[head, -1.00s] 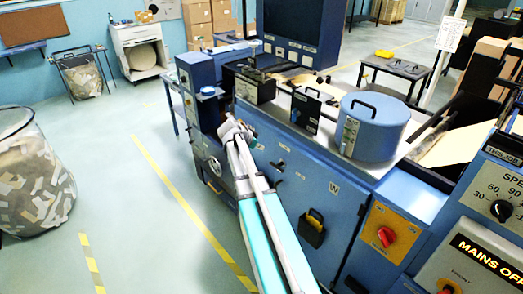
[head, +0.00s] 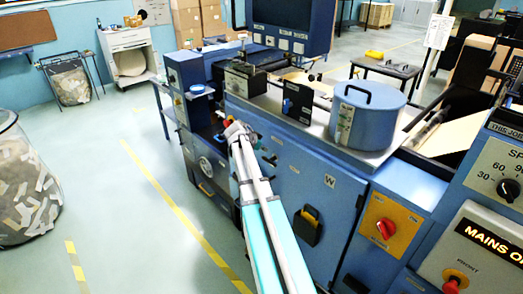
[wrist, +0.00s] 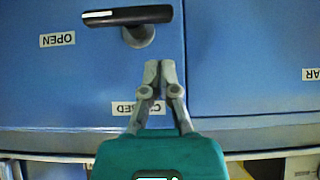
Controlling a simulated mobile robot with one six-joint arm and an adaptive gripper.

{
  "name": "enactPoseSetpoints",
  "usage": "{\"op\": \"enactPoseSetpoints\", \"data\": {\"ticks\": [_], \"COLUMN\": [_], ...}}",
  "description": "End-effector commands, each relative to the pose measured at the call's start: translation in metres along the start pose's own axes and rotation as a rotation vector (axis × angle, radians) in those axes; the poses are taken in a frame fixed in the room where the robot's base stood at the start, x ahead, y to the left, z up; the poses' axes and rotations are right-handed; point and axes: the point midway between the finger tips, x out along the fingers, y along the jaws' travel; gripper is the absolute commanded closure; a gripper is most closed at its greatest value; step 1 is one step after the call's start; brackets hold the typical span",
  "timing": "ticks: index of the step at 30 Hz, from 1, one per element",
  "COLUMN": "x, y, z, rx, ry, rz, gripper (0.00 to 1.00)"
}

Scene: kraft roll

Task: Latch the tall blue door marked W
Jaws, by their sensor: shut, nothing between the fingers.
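The blue door marked W (head: 325,180) is on the front of the blue machine and looks flush with it. Its black lever handle (wrist: 128,16) lies crosswise in the wrist view, which shows the labels upside down. The lever's long end points left, above the OPEN label (wrist: 57,39). The CLOSED label (wrist: 130,107) is below the pivot, partly covered by my fingers. My gripper (wrist: 160,66) is shut and empty, below and right of the pivot, beside the door seam, apart from the lever. In the head view my gripper (head: 235,130) is at the door's left side.
A black pocket (head: 307,227) sticks out from the door's front. A red switch on a yellow plate (head: 385,228) is to the right. A blue drum (head: 368,115) stands on the machine top. A wire bin of scraps (head: 25,185) stands left; the floor between is clear.

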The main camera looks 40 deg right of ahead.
Motion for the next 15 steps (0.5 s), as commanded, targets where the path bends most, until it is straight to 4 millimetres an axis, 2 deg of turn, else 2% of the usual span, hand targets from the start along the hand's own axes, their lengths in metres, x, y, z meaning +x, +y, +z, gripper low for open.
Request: {"op": "enactPoseSetpoints", "data": {"ticks": [6, 15], "x": [0.014, 0.021], "y": [0.0, 0.0], "z": [0.014, 0.022], "rx": [0.0, 0.0], "ry": [0.0, 0.0], "rz": [0.0, 0.0], "gripper": [1.0, 1.0]}}
